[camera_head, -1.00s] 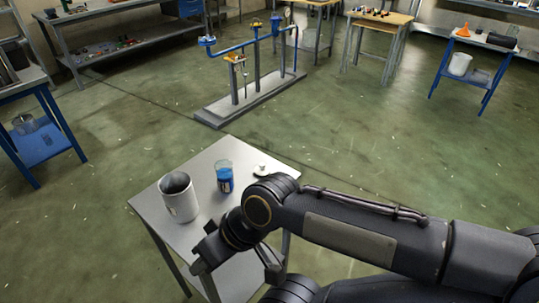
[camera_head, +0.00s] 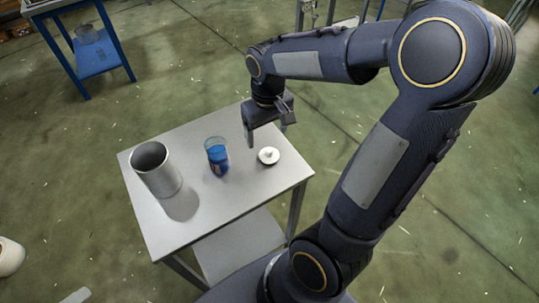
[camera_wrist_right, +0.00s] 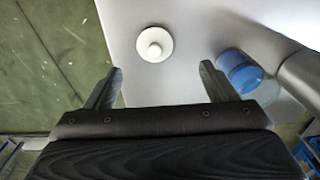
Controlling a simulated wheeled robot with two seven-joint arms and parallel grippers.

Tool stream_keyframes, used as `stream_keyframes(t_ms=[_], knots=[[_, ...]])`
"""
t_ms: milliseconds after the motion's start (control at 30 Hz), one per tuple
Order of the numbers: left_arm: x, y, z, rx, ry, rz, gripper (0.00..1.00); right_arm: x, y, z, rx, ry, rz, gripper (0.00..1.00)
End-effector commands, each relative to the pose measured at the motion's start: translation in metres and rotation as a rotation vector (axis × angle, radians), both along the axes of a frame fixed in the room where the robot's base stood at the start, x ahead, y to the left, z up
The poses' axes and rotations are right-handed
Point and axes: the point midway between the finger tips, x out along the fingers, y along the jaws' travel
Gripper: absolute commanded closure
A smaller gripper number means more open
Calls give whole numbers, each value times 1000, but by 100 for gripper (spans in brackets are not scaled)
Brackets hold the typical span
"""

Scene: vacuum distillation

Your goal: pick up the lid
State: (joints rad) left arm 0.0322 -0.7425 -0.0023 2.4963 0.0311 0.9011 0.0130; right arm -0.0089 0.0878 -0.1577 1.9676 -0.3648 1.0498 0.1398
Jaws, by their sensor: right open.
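The lid (camera_head: 268,155) is a small white disc with a round knob, lying on the small table near its right edge. It also shows in the right wrist view (camera_wrist_right: 154,44), ahead of and roughly between the fingers. My right gripper (camera_head: 267,138) is open and empty, pointing down above the table just behind the lid and apart from it. Its two spread fingers show in the right wrist view (camera_wrist_right: 160,88). My left gripper is not in view.
The grey table (camera_head: 228,193) also holds a beaker of blue liquid (camera_head: 216,157) left of the lid and a large grey cylinder container (camera_head: 157,169) farther left. A blue-framed table (camera_head: 90,62) stands at the back left. The tabletop's front part is clear.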

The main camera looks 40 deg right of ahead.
Motion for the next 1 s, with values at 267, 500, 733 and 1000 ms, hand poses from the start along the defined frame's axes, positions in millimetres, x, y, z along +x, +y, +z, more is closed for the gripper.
stream_keyframes(t_ms=[267, 500, 733, 1000], knots=[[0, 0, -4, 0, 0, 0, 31, 4, -4, -30, -17, 20, 2, 22], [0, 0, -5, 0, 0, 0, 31, 0, -7, -62, -16, 22, 2, 22], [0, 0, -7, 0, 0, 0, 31, 1, -7, -83, -16, 17, 3, 22], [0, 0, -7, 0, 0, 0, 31, 1, -7, -83, -15, 16, 2, 30]])
